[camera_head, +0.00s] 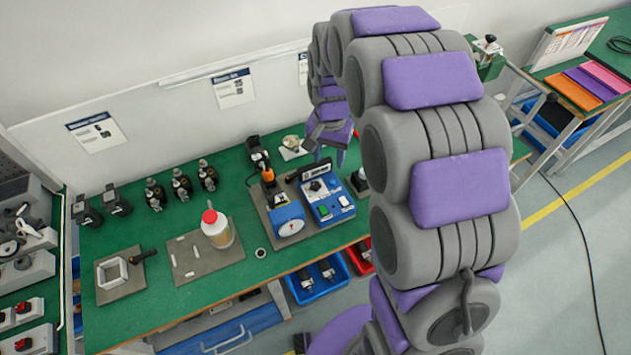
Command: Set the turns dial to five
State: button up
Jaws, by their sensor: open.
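A blue control box (325,200) sits on a grey plate on the green workbench. A dark round knob (315,186), which looks like the dial, is on its upper face; its markings and setting are too small to read. My gripper (330,160) hangs from the arched purple and grey arm, pointing down just behind and above the panel. Its fingers look apart and empty. It appears clear of the knob, though the exact gap cannot be told.
A blue scale with a round white face (291,228) and an orange-topped tool (268,174) stand left of the box. A red-capped jar (216,230) is farther left.

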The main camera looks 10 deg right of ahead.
jog(key=m, duration=0.1)
send_over(316, 183)
notch_tip(316, 183, down, 6)
notch_tip(316, 183, down, 17)
jog(key=shift+s+a+f+b, duration=0.1)
jog(key=shift+s+f+b, duration=0.05)
jog(key=shift+b, duration=0.75)
jog(key=c, duration=0.8)
